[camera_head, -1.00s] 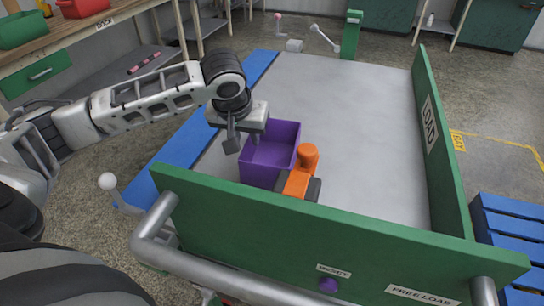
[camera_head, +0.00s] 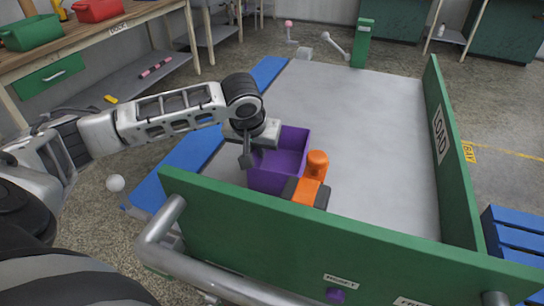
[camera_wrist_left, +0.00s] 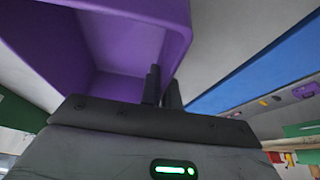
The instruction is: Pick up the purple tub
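The purple tub (camera_head: 277,171) stands open-topped on the grey bed of a green-ended cart. My left gripper (camera_head: 247,152) is at the tub's left wall, pointing down. In the left wrist view its two dark fingers (camera_wrist_left: 162,90) are close together at the wall of the tub (camera_wrist_left: 120,30), one on the inner side and one on the outer side. They look shut on that wall. The tub rests on the bed. Its lower front is partly hidden by the cart's green end board. My right gripper is not in view.
An orange object with dark parts (camera_head: 312,185) stands close against the tub's right front. The green end board (camera_head: 330,235) is in front, and a green side board (camera_head: 440,150) is at right. The grey bed (camera_head: 370,130) beyond is clear. A blue strip (camera_head: 190,160) runs along the left.

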